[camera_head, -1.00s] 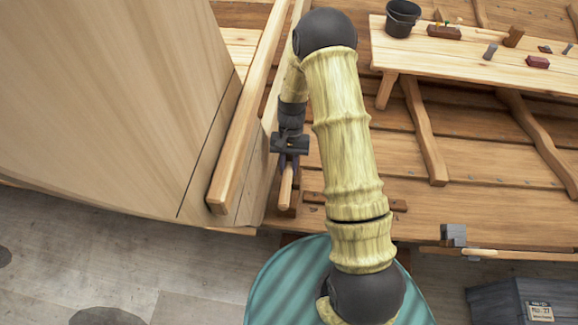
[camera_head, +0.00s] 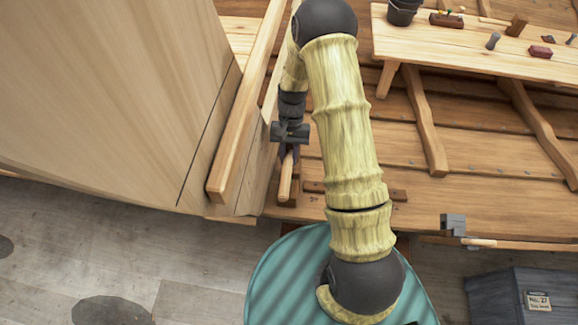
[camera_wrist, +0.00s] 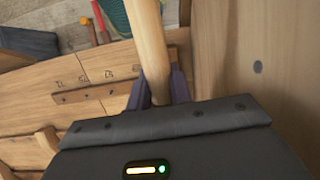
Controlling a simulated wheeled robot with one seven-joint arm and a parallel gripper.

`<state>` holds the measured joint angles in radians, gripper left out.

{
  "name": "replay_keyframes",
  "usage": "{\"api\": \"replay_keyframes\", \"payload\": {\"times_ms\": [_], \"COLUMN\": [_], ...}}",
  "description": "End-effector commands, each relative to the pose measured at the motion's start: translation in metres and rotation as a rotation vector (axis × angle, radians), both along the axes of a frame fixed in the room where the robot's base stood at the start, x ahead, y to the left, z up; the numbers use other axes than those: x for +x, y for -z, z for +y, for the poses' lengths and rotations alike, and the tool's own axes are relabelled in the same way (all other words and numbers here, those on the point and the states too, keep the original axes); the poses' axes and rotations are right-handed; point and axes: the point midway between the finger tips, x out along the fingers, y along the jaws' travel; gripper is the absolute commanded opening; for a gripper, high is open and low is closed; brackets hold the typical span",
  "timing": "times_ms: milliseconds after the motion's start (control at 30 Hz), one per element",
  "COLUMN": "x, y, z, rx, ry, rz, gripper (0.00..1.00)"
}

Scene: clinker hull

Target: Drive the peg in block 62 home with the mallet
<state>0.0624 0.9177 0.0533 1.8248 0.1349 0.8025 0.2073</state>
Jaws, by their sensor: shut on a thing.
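My gripper (camera_head: 289,150) is shut on a pale round wooden handle (camera_head: 286,178), beside the tall plank wall on the left. In the wrist view the two purple fingertips (camera_wrist: 160,88) close around the handle (camera_wrist: 147,40), which runs up out of the picture. No mallet head shows on this handle in either view, so I cannot tell if it is the mallet. A reddish-brown wooden piece (camera_head: 282,211) lies under the handle in the head view. I cannot make out a peg or the number 62.
A pale plank wall (camera_head: 110,95) with a rail (camera_head: 243,130) stands close on the left. A bench (camera_head: 460,50) with a bucket (camera_head: 402,12) and small tools is at upper right. A grey-headed tool (camera_head: 453,224) lies at right, above a grey box (camera_head: 515,295).

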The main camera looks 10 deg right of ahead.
Motion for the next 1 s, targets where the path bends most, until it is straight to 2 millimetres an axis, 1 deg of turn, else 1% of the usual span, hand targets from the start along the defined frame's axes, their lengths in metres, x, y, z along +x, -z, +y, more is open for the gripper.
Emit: {"api": "replay_keyframes", "payload": {"times_ms": [867,900,933,1000], "x": [-0.004,-0.007,-0.014,-0.028], "y": [-0.002,0.008,0.026,0.070], "z": [0.002,0.003,0.005,0.010], "rx": [0.000,0.000,0.001,0.001], "ry": [0.000,0.000,0.000,-0.001], "rz": [-0.001,0.004,0.012,0.015], "gripper": [0.00,0.00,0.00,0.00]}}
